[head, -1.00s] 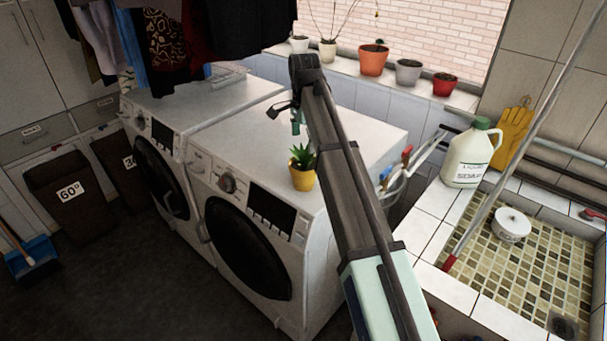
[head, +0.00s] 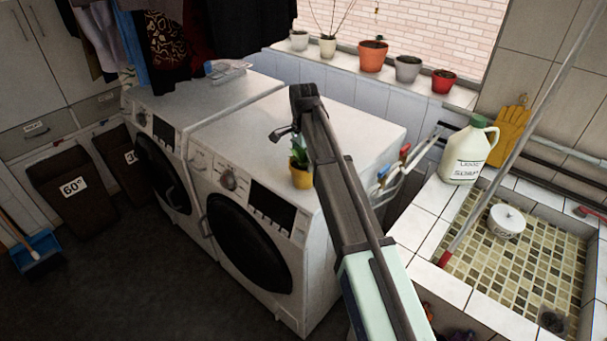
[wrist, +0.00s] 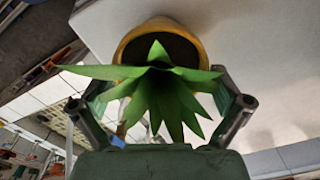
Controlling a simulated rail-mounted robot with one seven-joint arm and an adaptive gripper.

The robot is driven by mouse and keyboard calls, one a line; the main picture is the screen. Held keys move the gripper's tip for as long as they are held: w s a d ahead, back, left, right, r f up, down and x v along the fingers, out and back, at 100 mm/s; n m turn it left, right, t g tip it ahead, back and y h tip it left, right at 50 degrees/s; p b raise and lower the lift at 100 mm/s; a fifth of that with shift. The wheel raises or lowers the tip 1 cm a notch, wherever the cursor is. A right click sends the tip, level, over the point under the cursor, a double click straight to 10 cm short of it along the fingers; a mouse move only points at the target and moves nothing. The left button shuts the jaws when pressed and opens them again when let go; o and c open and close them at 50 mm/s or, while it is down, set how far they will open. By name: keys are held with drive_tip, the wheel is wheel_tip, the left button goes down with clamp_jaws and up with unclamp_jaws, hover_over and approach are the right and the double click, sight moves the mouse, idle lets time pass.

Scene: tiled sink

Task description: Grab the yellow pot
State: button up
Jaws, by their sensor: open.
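The yellow pot (head: 301,178) with a spiky green plant stands upright on top of the right-hand washing machine, near its front edge. My gripper (head: 291,142) is just above it and partly covers the leaves in the head view. In the wrist view the green leaves (wrist: 160,90) fill the middle, with the yellow rim of the pot (wrist: 125,48) beyond them. My gripper (wrist: 162,95) is open there, one finger on each side of the plant. I see no clear contact between the fingers and the pot.
Two white washing machines (head: 330,115) stand side by side, their tops mostly clear. A wire rack with colourful handles (head: 392,172) is to the right. A tiled sink (head: 520,260) holds a white round container (head: 506,222); a soap jug (head: 470,150) stands on its edge. Potted plants line the sill.

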drive_tip(key=c, duration=1.5)
drive_tip(key=shift+r, duration=0.1)
